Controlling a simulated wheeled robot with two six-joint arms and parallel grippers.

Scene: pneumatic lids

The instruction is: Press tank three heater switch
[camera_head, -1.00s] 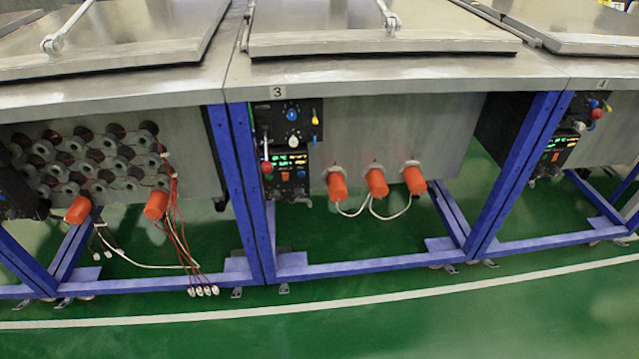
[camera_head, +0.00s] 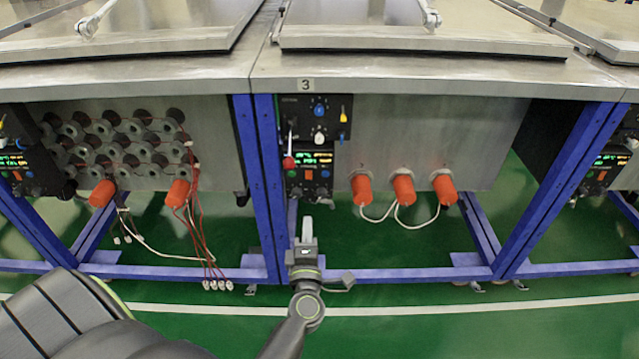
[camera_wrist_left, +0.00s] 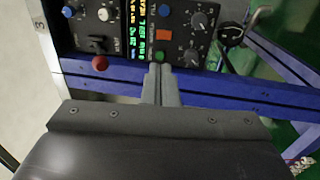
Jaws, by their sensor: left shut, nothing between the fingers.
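Tank three's control panel shows in the head view, with a lower box (camera_head: 326,188) under the "3" label (camera_head: 306,85). The lower box has lit displays and an orange rocker switch (camera_head: 308,174) between a blue and a green button; no label naming the heater is legible. The wrist view shows the orange switch (camera_wrist_left: 164,35) and green button (camera_wrist_left: 160,57), sideways. My left gripper (camera_head: 306,222) is shut and empty, below the panel in the head view. In the wrist view its fingertips (camera_wrist_left: 160,69) line up with the green button; contact cannot be told. My right gripper is not in view.
A red-knobbed lever (camera_head: 289,163) sticks out beside the displays. Orange heater caps (camera_head: 404,190) with white cables are to the right. Blue frame legs (camera_head: 267,185) stand left of the panel. Green floor in front is clear.

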